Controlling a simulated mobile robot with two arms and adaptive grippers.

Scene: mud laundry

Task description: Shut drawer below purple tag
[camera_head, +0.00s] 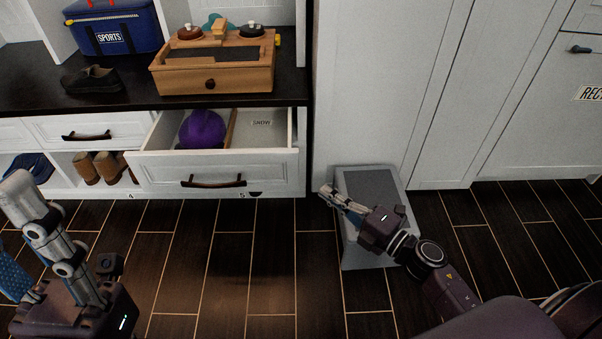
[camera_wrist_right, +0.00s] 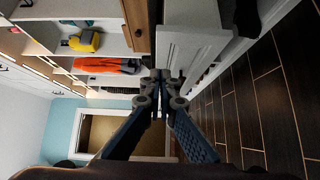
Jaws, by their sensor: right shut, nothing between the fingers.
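A white drawer (camera_head: 218,172) with a dark handle stands pulled out under the dark counter. I cannot make out a purple tag. My right gripper (camera_head: 326,192) is shut and empty, to the right of the drawer front and apart from it, above a grey step-like box. In the right wrist view its fingertips (camera_wrist_right: 162,78) meet, with white drawer panels (camera_wrist_right: 190,45) beyond them. My left gripper (camera_head: 20,188) is at the left edge, before the lower shelf; its finger gap is unclear.
The grey box (camera_head: 365,185) stands on the floor against the white cabinet. A closed drawer (camera_head: 85,130) is left of the open one, above brown boots (camera_head: 100,168). A wooden box (camera_head: 215,75), black shoe (camera_head: 90,79) and blue bag (camera_head: 115,30) are on the counter. Floor before the drawer is clear.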

